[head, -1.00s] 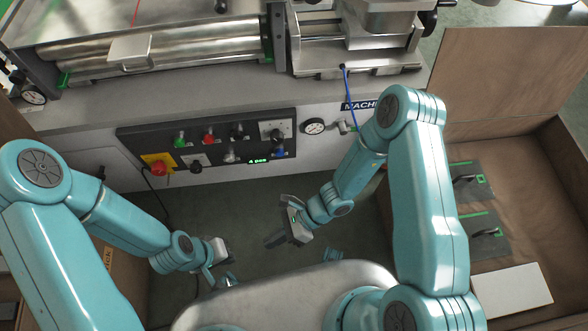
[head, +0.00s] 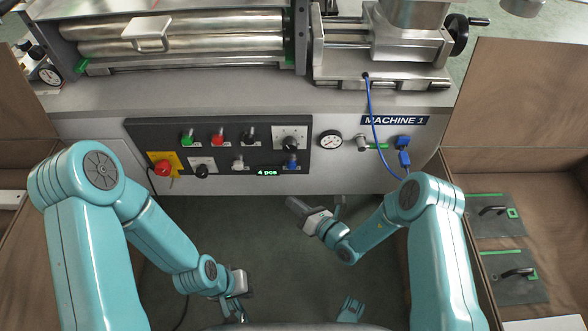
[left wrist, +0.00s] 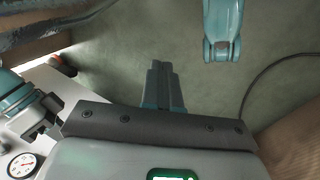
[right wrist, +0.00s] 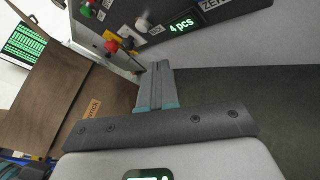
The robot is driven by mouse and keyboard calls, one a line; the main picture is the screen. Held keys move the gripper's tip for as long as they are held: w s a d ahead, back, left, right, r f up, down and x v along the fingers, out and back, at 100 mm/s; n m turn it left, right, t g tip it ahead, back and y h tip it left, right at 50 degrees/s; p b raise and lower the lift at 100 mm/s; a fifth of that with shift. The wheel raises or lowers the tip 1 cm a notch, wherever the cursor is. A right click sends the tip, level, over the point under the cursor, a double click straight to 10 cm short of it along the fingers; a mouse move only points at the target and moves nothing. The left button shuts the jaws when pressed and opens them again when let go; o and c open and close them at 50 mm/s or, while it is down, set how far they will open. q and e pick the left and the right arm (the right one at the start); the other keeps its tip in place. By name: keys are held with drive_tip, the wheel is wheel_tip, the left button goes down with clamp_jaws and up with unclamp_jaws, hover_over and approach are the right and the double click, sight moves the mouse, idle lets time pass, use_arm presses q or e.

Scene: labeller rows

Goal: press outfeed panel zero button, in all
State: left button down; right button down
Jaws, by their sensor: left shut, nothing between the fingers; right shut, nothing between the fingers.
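A black control panel (head: 220,145) is on the front of the machine in the head view. A small green display (head: 268,172) on it reads "4 pcs", and a blue button (head: 292,165) is just right of it. In the right wrist view the display (right wrist: 181,25) shows at the top, beside a label (right wrist: 215,4) reading "ZER", cut off by the frame edge. My right gripper (head: 297,205) is shut and empty, below the panel and apart from it. My left gripper (head: 236,308) is shut and empty, lower and farther from the panel; its fingers (left wrist: 160,85) point over floor.
The panel also has green (head: 187,137) and red (head: 217,137) buttons, a red mushroom button (head: 162,167) on yellow, and knobs. A gauge (head: 330,141) and blue cable (head: 380,125) are right of it.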

sight(292, 166)
drive_tip(key=w+b, duration=0.5)
drive_tip(key=w, duration=0.3)
drive_tip(key=shift+w, duration=0.4)
idle(1.7)
drive_tip(key=shift+w+b, duration=0.4)
drive_tip(key=shift+b, duration=0.05)
drive_tip(key=shift+w+b, duration=0.4)
drive_tip(key=shift+w, duration=0.1)
idle(0.6)
drive_tip(key=shift+s, duration=0.1)
drive_tip(key=shift+s+p, duration=0.7)
drive_tip(key=shift+s, duration=0.15)
